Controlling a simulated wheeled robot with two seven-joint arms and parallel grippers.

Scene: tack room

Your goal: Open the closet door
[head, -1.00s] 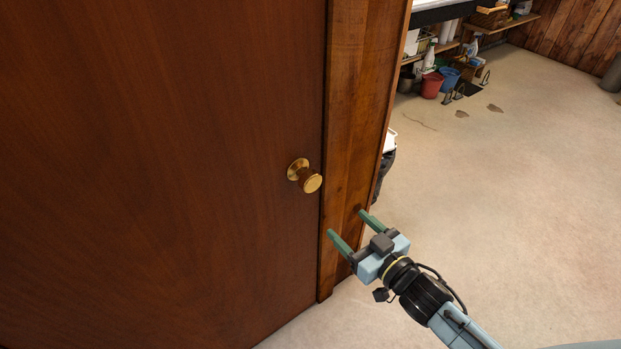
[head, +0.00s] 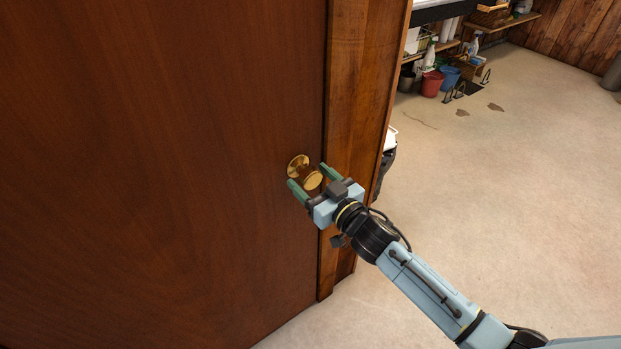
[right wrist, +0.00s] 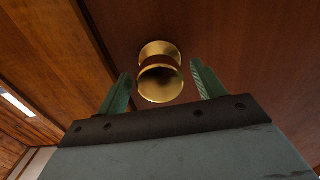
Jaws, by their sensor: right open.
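The closet door (head: 160,150) is a dark reddish-brown wooden panel filling the left of the head view; it looks closed against its frame. Its round brass knob (head: 299,167) is near the right edge of the door, and shows large in the right wrist view (right wrist: 160,82). My right gripper (head: 308,177) is open, with its green fingers on either side of the knob's front. In the right wrist view the knob lies between and just beyond the fingertips (right wrist: 160,80), with gaps on both sides. My left gripper is not in view.
A wooden door frame post (head: 352,120) stands right of the door. Beyond it is open pale floor (head: 500,190). At the back are shelves, a red bucket (head: 431,84), a blue bucket (head: 449,77) and spray bottles.

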